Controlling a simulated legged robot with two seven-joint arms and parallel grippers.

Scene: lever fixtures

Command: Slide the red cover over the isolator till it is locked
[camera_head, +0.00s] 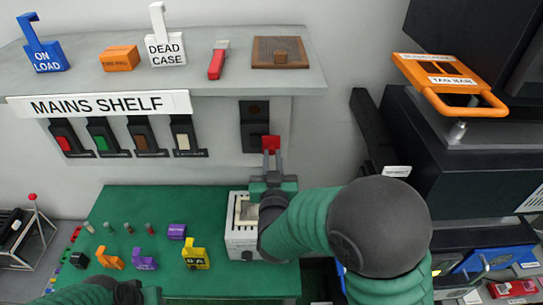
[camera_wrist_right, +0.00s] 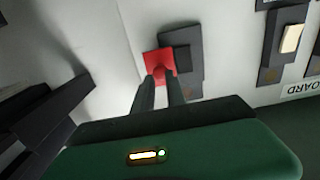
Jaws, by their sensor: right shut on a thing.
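The isolator (camera_head: 254,112) is a dark upright plate on the wall below the shelf's right end. It also shows in the right wrist view (camera_wrist_right: 186,58). The red cover (camera_head: 271,143) is a small red piece at the plate's lower right edge. My right gripper (camera_head: 271,156) is shut on the red cover (camera_wrist_right: 158,58), fingers pointing at the wall. The cover overlaps only one edge of the plate; most of the plate is bare. The fingers hide part of the cover. My left gripper (camera_head: 130,292) shows only partly at the bottom left, and its fingers are unclear.
The mains shelf (camera_head: 200,84) juts out above, with several labelled items on top and a row of switches (camera_head: 125,138) below. A white box (camera_head: 238,238) stands on the green table (camera_head: 130,200) beneath my right arm. Dark equipment (camera_head: 440,180) stands at the right.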

